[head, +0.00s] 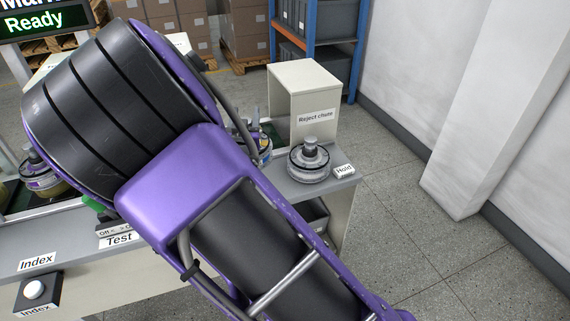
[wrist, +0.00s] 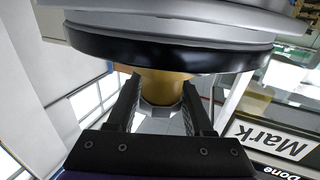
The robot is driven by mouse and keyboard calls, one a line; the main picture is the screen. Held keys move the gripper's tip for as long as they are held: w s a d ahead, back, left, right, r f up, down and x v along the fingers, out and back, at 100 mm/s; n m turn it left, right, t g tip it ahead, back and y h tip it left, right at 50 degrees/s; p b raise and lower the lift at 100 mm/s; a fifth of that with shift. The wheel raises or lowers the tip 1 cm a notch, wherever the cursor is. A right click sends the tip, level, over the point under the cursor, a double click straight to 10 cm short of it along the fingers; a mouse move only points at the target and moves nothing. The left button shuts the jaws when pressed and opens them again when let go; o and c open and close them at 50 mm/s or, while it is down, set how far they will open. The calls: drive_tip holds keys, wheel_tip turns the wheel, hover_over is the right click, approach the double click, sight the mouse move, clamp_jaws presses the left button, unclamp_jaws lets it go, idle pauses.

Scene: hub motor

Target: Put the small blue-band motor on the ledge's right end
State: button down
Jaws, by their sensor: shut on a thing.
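In the wrist view my gripper (wrist: 166,100) has its two black fingers closed around the tan neck of a motor (wrist: 160,52). The motor shows a wide grey disc with a black rim. No blue band shows on it, so I cannot tell which motor it is. In the head view my purple arm hides the gripper. A grey motor (head: 309,161) stands upright on the ledge's right end (head: 296,194), left of the Hold label. Another motor (head: 264,148), with some blue showing, is mostly hidden behind my arm.
A further motor (head: 41,178) is at the far left. A Reject chute box (head: 304,101) stands behind the ledge. The Hold label (head: 344,170) marks the ledge's right edge. Index button box (head: 36,290) is at front left. The floor to the right is clear.

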sight(265, 156)
drive_tip(key=shift+f+b, duration=0.8)
drive_tip(key=shift+f, duration=3.95)
drive_tip(key=shift+f, duration=0.15)
drive_tip(key=shift+c, duration=1.4)
unclamp_jaws()
drive_tip(key=shift+f, duration=0.1)
drive_tip(key=shift+r, duration=0.25)
drive_tip(key=s+a, duration=0.1)
drive_tip(key=s, duration=1.1)
